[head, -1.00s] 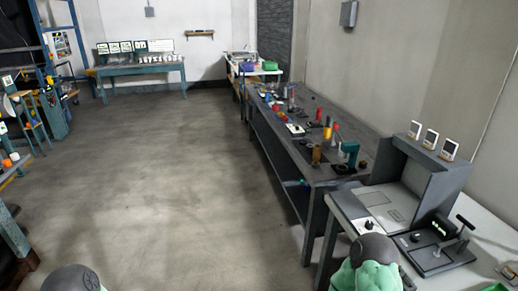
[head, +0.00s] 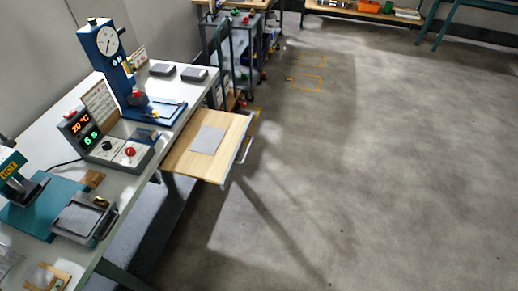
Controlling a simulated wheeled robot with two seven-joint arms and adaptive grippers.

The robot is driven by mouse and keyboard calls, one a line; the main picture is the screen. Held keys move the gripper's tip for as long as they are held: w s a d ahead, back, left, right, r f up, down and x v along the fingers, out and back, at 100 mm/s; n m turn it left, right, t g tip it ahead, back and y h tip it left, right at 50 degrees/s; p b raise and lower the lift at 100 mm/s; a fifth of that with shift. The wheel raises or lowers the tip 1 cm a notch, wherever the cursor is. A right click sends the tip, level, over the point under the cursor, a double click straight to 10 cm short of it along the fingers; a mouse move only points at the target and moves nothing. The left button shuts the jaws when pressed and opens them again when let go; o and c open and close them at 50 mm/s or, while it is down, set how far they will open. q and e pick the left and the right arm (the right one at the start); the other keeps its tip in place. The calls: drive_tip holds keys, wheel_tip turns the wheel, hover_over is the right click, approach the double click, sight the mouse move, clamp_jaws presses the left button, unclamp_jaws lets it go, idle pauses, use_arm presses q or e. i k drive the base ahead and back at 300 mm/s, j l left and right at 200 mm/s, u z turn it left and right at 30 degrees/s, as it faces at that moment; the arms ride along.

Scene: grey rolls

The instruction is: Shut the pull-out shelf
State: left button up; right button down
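The pull-out shelf (head: 180,161) is a light wooden board that sticks out from the white workbench (head: 57,171) over the floor, left of the picture's middle. A grey metal handle (head: 243,150) runs along its outer right edge. A flat grey sheet (head: 208,140) lies on the board. The shelf's inner end is at the bench front, under the bench top. Neither of my grippers shows in the head view.
On the bench stand a blue dial gauge stand (head: 108,62), a control box with red and green digits (head: 85,130) and a teal press (head: 28,190). A grey cart (head: 240,40) stands beyond the shelf. The floor to the right is clear.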

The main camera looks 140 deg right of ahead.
sight(208, 148)
drive_tip(key=z, duration=4.35)
